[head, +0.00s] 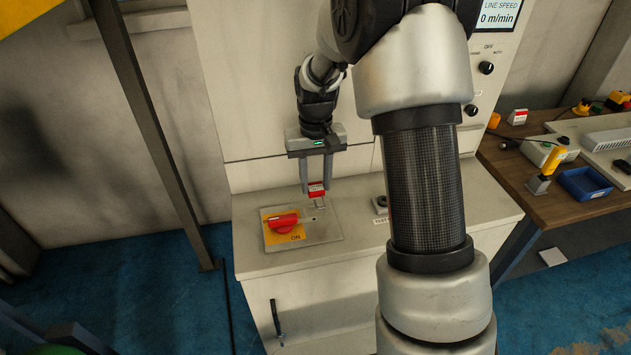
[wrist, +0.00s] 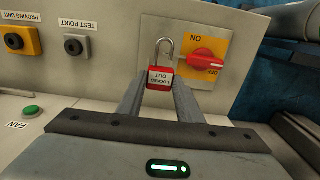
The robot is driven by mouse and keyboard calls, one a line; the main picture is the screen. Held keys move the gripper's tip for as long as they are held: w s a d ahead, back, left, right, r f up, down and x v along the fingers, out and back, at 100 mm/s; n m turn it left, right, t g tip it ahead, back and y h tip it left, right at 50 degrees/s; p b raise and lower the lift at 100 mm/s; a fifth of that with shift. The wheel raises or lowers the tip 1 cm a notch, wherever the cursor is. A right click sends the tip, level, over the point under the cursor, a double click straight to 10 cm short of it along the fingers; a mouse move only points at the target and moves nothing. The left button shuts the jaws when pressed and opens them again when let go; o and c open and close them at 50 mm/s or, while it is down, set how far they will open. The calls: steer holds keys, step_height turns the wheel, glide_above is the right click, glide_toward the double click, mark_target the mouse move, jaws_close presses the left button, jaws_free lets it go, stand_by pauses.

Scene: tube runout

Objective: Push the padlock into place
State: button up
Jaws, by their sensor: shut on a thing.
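My gripper (head: 316,188) is shut on the red padlock (head: 317,190), whose body sits between the two fingertips. In the wrist view the padlock (wrist: 160,79) has a white label reading "LOCKED OUT", and its metal shackle points away from my gripper towards the panel. The padlock is held over the grey plate (head: 325,235), beside the red rotary switch (head: 284,221) on its yellow backing. In the wrist view the switch (wrist: 205,62) is right of the shackle, with its handle lying crosswise. I cannot tell whether the shackle touches or enters anything on the plate.
A test point socket (head: 380,204) is on the cabinet top to the right, partly behind my arm. In the wrist view a yellow unit (wrist: 20,41) and a green button (wrist: 32,111) show at left. A wooden bench (head: 500,165) with a blue tray (head: 584,183) stands right.

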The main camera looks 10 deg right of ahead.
steer(key=shift+d, duration=0.1)
stand_by(0.3)
steer(key=shift+f+b, duration=1.9)
steer(key=shift+f, duration=1)
steer(key=shift+f+b, duration=0.65)
steer(key=shift+f, duration=0.35)
steer(key=o, duration=1)
